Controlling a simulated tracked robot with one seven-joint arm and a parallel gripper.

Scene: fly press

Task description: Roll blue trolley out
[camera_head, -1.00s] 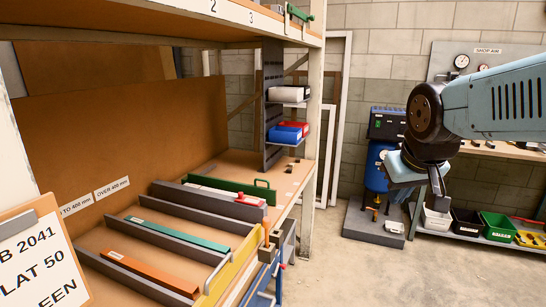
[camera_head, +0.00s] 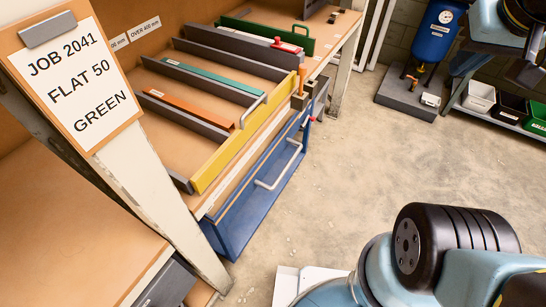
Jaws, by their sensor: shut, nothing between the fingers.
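The blue trolley (camera_head: 243,228) stands low under the yellow-edged shelf, left of the picture's middle. Its long blue front faces the open floor. A pale grey bar handle (camera_head: 280,170) sticks out from that front. My gripper (camera_head: 524,76) shows in part at the upper right edge, dark, shut and empty. It is far to the right of the trolley and apart from it. The trolley's inside and wheels are hidden.
The yellow-edged shelf (camera_head: 235,150) above holds several dividers and coloured bars. A white post (camera_head: 165,205) with a job clipboard (camera_head: 75,80) stands at left. Bare concrete floor (camera_head: 345,160) lies right of the trolley. A blue tank (camera_head: 438,32) stands behind.

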